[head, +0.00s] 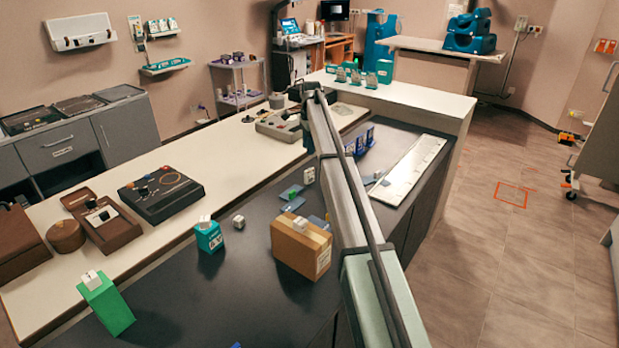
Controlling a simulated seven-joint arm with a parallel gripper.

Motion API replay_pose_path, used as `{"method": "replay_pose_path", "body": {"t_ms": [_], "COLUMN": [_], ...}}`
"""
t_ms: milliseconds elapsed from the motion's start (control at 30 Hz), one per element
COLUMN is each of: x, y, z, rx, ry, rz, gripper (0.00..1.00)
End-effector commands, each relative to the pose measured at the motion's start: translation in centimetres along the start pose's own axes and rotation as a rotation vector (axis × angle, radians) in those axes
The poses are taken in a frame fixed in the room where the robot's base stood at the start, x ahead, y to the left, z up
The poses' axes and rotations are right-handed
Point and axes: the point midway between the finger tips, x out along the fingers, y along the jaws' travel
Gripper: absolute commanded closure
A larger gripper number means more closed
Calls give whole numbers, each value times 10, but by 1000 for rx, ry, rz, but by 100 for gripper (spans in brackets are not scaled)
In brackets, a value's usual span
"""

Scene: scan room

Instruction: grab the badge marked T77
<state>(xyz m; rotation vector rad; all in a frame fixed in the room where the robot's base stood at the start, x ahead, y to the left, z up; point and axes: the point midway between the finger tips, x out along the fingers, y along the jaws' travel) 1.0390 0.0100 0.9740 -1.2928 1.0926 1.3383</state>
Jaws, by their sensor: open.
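I cannot make out the marking T77 on anything in the head view. Several small blue upright pieces (369,134) with pale fronts stand on the dark counter, just right of my arm. They may be badges, but their marks are too small to read. Small flat green and blue-grey pieces (290,193) lie left of my arm, and I cannot tell what they are. My arm stretches from the bottom edge up over the counter and hides part of it.
A cardboard box (300,247), a teal box (208,236) and a green block (106,305) stand on the dark counter (180,290). A long white panel (410,172) lies to the right. A black device (161,191) sits on the pale ledge. The right floor is mostly clear.

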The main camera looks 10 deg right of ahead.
Motion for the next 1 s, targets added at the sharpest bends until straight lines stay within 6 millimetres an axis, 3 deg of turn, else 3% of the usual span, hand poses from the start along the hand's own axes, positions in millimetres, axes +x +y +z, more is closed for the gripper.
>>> {"method": "replay_pose_path", "body": {"t_ms": [300, 567, 1000], "x": [-1, 8, 75], "y": [0, 1, 2], "z": [-9, -9, -11], "rx": [-369, -423, -420], "ry": [43, 41, 40], "rz": [20, 22, 22], "gripper": [55, 55, 55]}}
